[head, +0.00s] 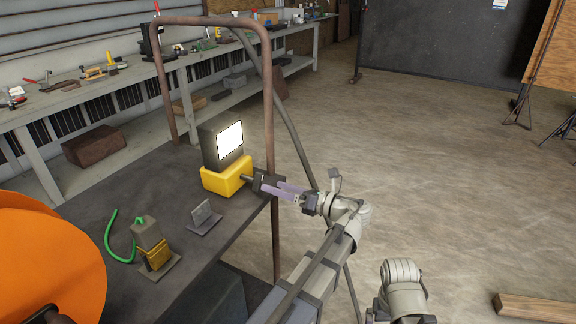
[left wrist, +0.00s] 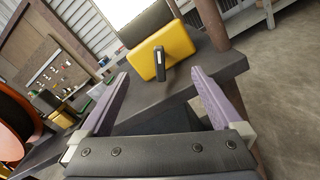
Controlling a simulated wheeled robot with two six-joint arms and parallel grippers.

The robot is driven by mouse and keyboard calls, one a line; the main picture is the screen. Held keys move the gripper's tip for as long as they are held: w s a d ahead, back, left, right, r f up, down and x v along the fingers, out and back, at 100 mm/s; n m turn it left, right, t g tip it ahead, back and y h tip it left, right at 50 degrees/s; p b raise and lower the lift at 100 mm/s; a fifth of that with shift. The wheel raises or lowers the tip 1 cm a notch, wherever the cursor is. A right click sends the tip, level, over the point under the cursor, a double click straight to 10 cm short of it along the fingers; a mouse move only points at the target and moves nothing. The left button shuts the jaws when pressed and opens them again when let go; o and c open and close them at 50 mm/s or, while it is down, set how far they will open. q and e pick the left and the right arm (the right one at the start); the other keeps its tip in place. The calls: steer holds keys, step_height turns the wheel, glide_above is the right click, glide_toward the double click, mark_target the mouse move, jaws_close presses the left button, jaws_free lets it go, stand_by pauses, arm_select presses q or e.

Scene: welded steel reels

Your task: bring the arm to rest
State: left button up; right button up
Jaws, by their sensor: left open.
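My left gripper (head: 272,187) is at the right edge of the dark table, beside a yellow-based box with a bright white panel (head: 222,176). In the left wrist view my left gripper (left wrist: 160,74) has its two purple fingers spread apart. The yellow box (left wrist: 176,48) shows beyond them, with a short dark handle (left wrist: 160,64) sticking out toward the gap. The fingers do not appear to grip it. My right gripper is not in view.
The dark table (head: 215,235) also bears a small grey plate stand (head: 204,217), a yellow-and-grey block (head: 152,245) with a green cord, and a large orange reel (head: 50,268). A rusty tube frame (head: 268,90) rises at the table edge. Open floor (head: 430,160) lies to the right.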

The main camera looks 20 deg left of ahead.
mark_target(261, 182)
arm_select(q)
steer(key=a, duration=0.7)
steer(key=shift+w, duration=0.25)
steer(key=shift+d, duration=0.1)
